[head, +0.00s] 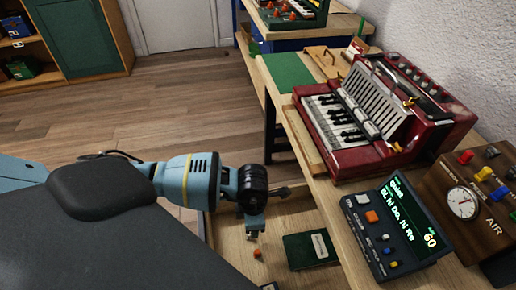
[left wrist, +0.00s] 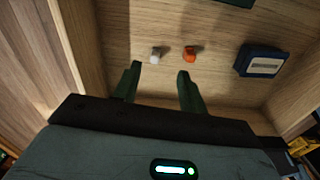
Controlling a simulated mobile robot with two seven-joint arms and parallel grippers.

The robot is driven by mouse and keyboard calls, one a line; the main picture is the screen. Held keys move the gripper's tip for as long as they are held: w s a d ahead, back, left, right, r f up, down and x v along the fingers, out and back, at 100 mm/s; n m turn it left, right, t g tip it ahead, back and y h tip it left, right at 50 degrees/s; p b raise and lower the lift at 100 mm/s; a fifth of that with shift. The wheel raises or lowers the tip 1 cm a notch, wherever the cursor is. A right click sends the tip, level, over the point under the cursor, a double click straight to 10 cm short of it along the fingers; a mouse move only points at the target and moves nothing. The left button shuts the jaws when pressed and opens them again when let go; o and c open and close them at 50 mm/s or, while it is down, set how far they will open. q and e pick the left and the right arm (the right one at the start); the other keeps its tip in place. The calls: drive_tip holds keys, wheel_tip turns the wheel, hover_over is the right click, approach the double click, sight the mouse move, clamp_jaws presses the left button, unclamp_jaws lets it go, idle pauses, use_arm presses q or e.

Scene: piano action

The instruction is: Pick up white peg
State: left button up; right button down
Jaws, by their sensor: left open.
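The white peg (left wrist: 157,54) stands in the wooden drawer or tray in the left wrist view, just beyond the fingertips of my left gripper (left wrist: 160,70). An orange peg (left wrist: 190,54) is a little to its right, near the right fingertip. The left gripper is open, with nothing between its fingers. In the head view my left gripper (head: 252,232) points down over the wooden tray (head: 228,240), and the orange peg (head: 257,253) lies just below it. I cannot clearly make out the white peg there. My right gripper is not in view.
A dark blue box with a pale label (left wrist: 262,60) sits right of the pegs. A dark green book (head: 310,248) lies in the tray. On the bench to the right are a red keyboard instrument (head: 345,160), a display console (head: 400,225) and a wooden gauge box (head: 470,205).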

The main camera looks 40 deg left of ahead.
use_arm(q)
drive_tip(key=shift+s+f, duration=0.1)
drive_tip(key=shift+f, duration=1.2)
drive_tip(key=shift+a+f+b, duration=0.1)
drive_tip(key=shift+a+f, duration=0.1)
drive_tip(key=shift+f, duration=0.65)
drive_tip(key=shift+a+f+b, duration=0.15)
drive_tip(key=shift+f, duration=0.75)
drive_tip(key=shift+a+f+b, duration=0.1)
drive_tip(key=shift+a+f, duration=0.1)
drive_tip(key=shift+f, duration=0.65)
clamp_jaws()
